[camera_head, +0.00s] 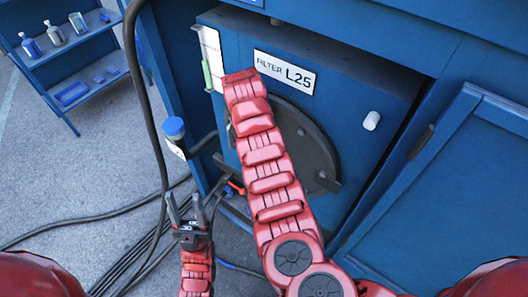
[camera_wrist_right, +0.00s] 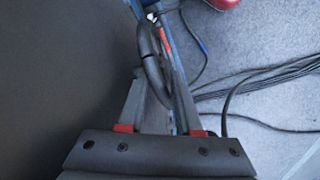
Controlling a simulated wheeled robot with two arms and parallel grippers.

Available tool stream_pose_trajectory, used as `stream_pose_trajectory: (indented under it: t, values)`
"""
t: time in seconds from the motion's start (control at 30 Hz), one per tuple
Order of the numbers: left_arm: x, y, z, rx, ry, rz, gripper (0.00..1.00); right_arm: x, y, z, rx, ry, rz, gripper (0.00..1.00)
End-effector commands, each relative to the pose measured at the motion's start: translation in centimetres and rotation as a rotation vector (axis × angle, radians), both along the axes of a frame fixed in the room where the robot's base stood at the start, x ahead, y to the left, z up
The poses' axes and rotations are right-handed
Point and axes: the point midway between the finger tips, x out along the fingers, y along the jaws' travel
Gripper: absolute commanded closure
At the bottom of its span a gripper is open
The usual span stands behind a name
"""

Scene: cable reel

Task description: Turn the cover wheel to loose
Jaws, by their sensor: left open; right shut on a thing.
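The cover wheel (camera_head: 315,150) is a dark round disc with knobs at its edge, on the blue cabinet front below the FILTER L25 label (camera_head: 284,73). My right arm crosses in front of it and hides its left part. My right gripper (camera_wrist_right: 158,88) is hidden in the head view. In the right wrist view it is shut on a dark curved bar (camera_wrist_right: 153,62), which looks like a handle of the wheel; a large dark surface fills the left. My left gripper (camera_head: 186,208) is open and empty, fingers up, low and left of the wheel, apart from it.
Black cables (camera_head: 95,212) lie on the grey floor at left, and a thick hose hangs beside the cabinet. A blue shelf (camera_head: 75,47) with bottles stands back left. A blue door panel (camera_head: 450,190) is at right.

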Motion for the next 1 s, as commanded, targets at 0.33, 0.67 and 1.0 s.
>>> stream_pose_trajectory:
  t: [0.33, 0.67, 1.0]
  values:
    - [0.0, 0.0, -0.59, 0.0, 0.0, 0.0, 0.5, 0.04, 0.47, -0.05, -0.016, 0.016, 0.004, 1.0]
    - [0.0, 0.0, -0.57, 0.0, 0.0, 0.0, 0.5, 0.05, 0.44, -0.05, -0.017, 0.014, 0.003, 0.56]
    - [0.0, 0.0, -0.69, 0.0, 0.0, 0.0, 0.5, 0.14, 0.35, 0.2, -0.018, 0.014, 0.0, 0.55]
